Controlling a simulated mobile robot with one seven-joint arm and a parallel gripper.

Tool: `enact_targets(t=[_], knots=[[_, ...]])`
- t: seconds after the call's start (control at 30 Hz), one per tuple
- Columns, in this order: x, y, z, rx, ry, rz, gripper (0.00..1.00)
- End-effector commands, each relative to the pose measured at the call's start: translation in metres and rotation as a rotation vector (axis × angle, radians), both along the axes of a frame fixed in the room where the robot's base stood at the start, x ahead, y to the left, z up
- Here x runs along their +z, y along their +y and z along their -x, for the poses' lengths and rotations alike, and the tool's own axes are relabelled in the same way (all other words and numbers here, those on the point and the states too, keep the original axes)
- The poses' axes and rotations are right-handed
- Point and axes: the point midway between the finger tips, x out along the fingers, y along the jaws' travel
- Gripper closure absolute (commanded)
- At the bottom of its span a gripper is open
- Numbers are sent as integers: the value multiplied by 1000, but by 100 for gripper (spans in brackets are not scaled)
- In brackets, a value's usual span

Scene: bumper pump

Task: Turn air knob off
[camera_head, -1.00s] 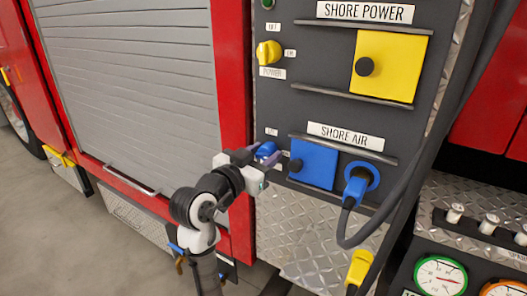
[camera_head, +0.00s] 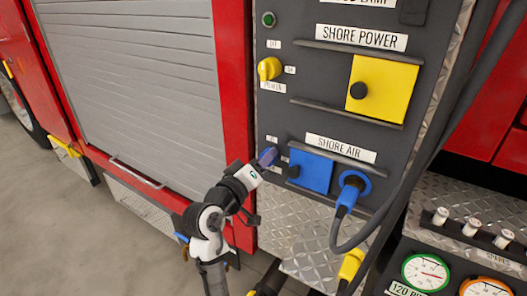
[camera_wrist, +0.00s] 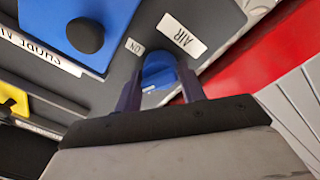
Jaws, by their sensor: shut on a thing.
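The blue air knob (camera_wrist: 158,70) sits between the two purple fingers of my gripper (camera_wrist: 159,84) in the wrist view. The fingers are shut on it, one on each side. A short white mark shows on the knob's near face. An "ON" label (camera_wrist: 134,46) and an "AIR" label (camera_wrist: 180,35) are on the dark panel beside it. In the head view my gripper (camera_head: 267,157) is at the panel, left of the blue shore air cover, and its fingers hide most of the knob.
The blue shore air cover (camera_head: 312,172) with a black knob is just right of my gripper. A blue plug (camera_head: 347,195) with a dark cable is further right. Above are a yellow power knob (camera_head: 269,69) and a yellow cover (camera_head: 381,87). A grey shutter (camera_head: 130,85) is at left.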

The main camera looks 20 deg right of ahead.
Motion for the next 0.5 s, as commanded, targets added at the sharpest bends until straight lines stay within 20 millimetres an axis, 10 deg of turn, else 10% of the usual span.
enact_targets(t=[0.5], knots=[[-2, 3, -2, 7, 301, 228, 83]])
